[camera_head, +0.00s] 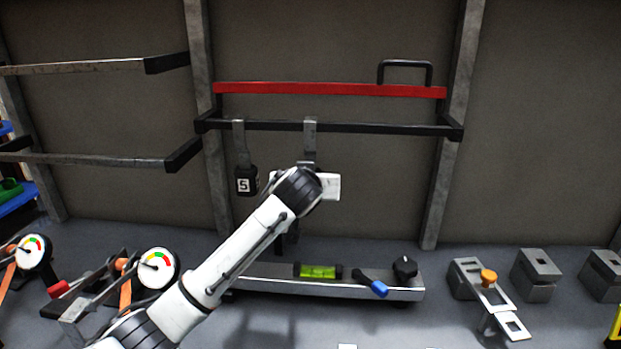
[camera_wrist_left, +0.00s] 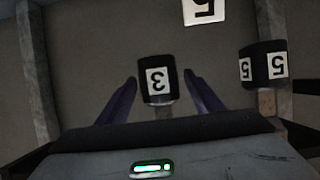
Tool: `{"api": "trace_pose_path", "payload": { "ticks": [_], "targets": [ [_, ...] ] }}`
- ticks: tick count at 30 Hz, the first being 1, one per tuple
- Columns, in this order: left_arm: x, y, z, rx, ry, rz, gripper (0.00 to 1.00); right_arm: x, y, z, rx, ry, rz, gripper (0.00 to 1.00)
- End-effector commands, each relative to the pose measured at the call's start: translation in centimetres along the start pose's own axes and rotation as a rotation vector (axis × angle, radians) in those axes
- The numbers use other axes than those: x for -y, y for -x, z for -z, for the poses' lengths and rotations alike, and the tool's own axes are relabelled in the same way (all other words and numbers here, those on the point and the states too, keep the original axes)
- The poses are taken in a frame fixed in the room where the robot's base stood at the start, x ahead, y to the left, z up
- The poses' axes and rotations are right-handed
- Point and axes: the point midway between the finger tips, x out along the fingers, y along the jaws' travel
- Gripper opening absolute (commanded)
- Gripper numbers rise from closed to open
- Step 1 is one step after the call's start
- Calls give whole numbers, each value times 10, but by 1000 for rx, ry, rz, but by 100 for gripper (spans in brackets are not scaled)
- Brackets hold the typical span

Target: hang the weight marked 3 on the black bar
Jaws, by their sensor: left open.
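The black bar (camera_head: 385,128) runs across the wall frame below a red bar. A grey strap (camera_head: 310,127) hangs on it near the middle, and its lower end is hidden behind my left arm. In the left wrist view, which is upside down, the black weight marked 3 (camera_wrist_left: 157,82) is between the two fingers of my left gripper (camera_wrist_left: 160,76). The fingers are open, with gaps visible on both sides. In the head view my left wrist hides the fingers and this weight. My right gripper is not in view.
A weight marked 5 (camera_head: 246,181) hangs from the bar on the left; another 5 label (camera_wrist_left: 205,10) shows at the wrist view's edge. The red bar (camera_head: 330,89) has a black handle. A grey rail with a green level (camera_head: 318,271) lies below. The bar's right half is clear.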

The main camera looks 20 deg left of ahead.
Motion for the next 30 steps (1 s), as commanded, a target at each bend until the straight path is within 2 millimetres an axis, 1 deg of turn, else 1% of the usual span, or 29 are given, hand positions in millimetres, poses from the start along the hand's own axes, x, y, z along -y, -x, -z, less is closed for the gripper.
{"api": "trace_pose_path", "payload": {
  "ticks": [5, 8, 15, 18, 21, 24, 30],
  "targets": [
    [-1, 14, 3, -7, 0, -4, 61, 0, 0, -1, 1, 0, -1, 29],
    [-1, 30, 3, -10, 2, -4, 61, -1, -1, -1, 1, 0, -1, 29],
    [-1, 76, 4, -13, 4, -6, 61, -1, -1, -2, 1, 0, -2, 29],
    [-1, 91, 5, -15, 3, -5, 61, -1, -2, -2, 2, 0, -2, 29],
    [0, 100, 5, -14, 4, -4, 61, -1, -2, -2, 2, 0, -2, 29],
    [0, 104, 5, -13, 4, -4, 61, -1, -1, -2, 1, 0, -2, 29],
    [0, 105, 5, -13, 3, -3, 61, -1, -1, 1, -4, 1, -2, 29]
  ]
}}
